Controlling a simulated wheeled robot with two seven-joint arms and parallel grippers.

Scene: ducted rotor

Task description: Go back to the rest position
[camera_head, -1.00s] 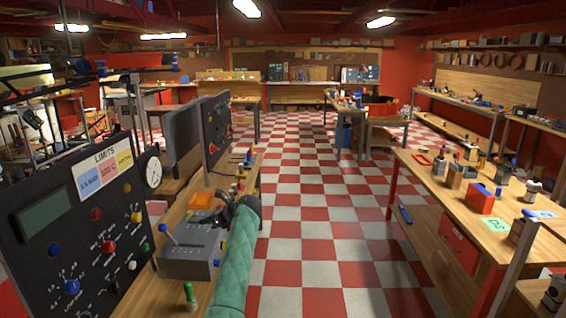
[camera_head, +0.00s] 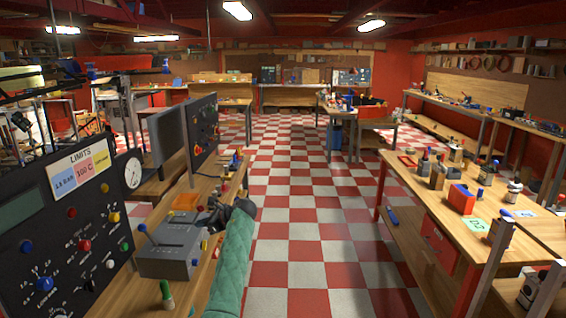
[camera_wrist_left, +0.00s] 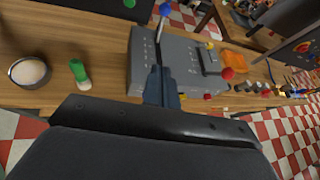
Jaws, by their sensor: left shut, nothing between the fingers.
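My left arm, in a green quilted sleeve, comes up from the bottom of the head view, with the dark left gripper (camera_head: 214,216) at its end. The gripper is above the wooden bench (camera_head: 150,290), beside the grey lever box (camera_head: 172,248). In the left wrist view the shut, empty fingers (camera_wrist_left: 161,88) show in front of the grey lever box (camera_wrist_left: 190,62). I cannot tell whether they touch it. My right gripper is out of view.
A black control panel (camera_head: 70,225) with a LIMITS label and gauge stands at left. A green-capped marker (camera_head: 167,295) and an orange item (camera_head: 186,202) are on the bench. The checkered floor (camera_head: 300,220) is open; another bench (camera_head: 450,205) stands right.

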